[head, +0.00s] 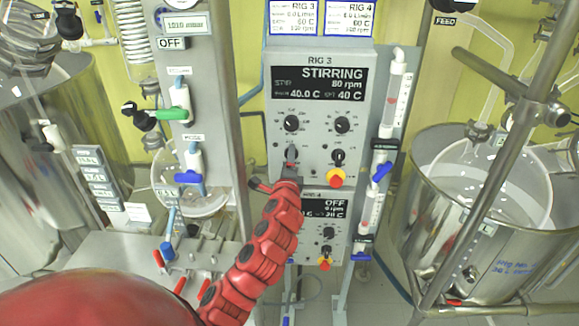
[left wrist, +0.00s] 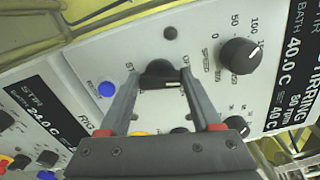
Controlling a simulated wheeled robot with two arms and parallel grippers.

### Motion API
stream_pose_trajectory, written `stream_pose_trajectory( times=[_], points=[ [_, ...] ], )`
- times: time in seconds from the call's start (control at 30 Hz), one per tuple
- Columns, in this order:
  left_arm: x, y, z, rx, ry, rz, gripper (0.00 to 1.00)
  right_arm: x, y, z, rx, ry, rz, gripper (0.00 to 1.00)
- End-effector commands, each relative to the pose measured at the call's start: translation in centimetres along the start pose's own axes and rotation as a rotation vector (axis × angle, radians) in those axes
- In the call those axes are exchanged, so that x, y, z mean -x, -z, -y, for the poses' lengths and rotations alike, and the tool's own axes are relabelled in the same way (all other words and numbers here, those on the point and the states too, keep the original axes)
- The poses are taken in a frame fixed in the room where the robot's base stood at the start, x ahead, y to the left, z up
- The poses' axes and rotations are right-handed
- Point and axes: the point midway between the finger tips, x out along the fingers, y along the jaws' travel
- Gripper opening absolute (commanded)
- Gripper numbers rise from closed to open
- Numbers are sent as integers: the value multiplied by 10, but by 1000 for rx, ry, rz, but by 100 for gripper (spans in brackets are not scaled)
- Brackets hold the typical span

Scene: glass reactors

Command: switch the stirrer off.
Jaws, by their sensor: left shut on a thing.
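The RIG 3 control panel (head: 281,80) is in the middle of the head view. Its display (head: 318,84) reads STIRRING, 80 rpm, 40.0 C. My left gripper (head: 291,160) reaches up to the lower left knob of this panel. In the left wrist view its fingers (left wrist: 158,82) are shut on a black rotary knob (left wrist: 160,70), one on each side. Partly hidden lettering flanks this knob. My right gripper is not in view.
Below is a RIG 4 panel (head: 338,202) whose display reads OFF. A red and yellow button (head: 335,178) sits lower right on the RIG 3 panel. A blue button (left wrist: 106,89) is near the held knob. A steel vessel (head: 430,230) stands right, valves left.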

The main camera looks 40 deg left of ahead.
Motion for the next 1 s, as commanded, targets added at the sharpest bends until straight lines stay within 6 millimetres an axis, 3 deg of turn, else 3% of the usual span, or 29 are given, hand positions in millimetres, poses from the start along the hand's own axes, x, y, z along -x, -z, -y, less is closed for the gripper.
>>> stream_pose_trajectory(
  times=[0.4,0.93,0.97,1.0],
  points=[
    [0,1,-1,185,2,-2,9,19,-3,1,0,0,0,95],
    [0,0,0,210,1,-1,9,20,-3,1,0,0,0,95],
    [0,0,0,210,1,-1,67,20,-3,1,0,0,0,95],
    [0,0,0,210,1,-1,74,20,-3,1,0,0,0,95]
  ],
)
